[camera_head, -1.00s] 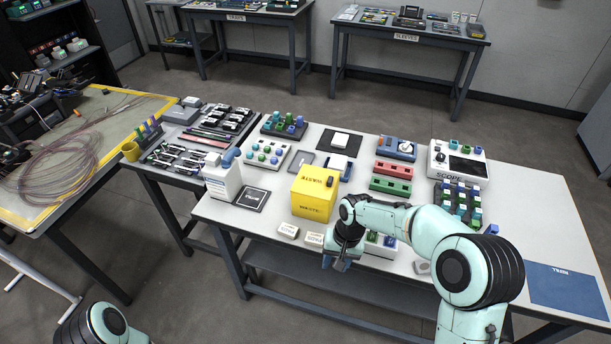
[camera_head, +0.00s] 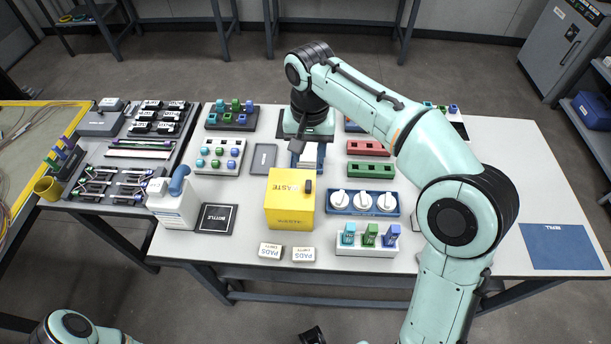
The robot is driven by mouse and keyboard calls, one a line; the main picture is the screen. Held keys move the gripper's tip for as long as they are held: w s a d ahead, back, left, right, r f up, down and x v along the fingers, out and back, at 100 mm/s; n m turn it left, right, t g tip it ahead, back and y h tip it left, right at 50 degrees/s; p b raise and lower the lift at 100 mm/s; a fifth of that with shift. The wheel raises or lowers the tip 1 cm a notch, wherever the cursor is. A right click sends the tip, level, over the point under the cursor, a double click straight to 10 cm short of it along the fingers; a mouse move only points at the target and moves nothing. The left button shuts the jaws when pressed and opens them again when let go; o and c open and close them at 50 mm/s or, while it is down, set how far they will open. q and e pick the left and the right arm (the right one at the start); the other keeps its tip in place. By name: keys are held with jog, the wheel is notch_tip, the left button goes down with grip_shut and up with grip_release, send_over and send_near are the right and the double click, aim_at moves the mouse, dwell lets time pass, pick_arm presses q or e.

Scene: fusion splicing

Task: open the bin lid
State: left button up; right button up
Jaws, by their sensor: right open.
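The yellow waste bin (camera_head: 290,213) stands near the middle of the table. Its lid (camera_head: 285,183) lies flat on top and looks shut, with a small dark tab (camera_head: 308,186) at the right side. My right gripper (camera_head: 300,146) is open, pointing down behind the bin, above a small white-and-blue item (camera_head: 308,158). It is apart from the lid, and its fingertips are small and partly hard to make out. Part of my left arm shows at the bottom left, but I cannot make out its gripper.
A white bottle (camera_head: 174,205) and a black bottle mat (camera_head: 215,217) stand left of the bin. Two pads boxes (camera_head: 303,255) lie in front. A blue tray with white round pieces (camera_head: 364,213) and a colored-block rack (camera_head: 366,244) stand to the right.

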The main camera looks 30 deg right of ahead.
aim_at(308, 184)
notch_tip(308, 184, down, 11)
jog(key=shift+f+b, duration=0.1)
jog(key=shift+b, duration=0.9)
grip_shut()
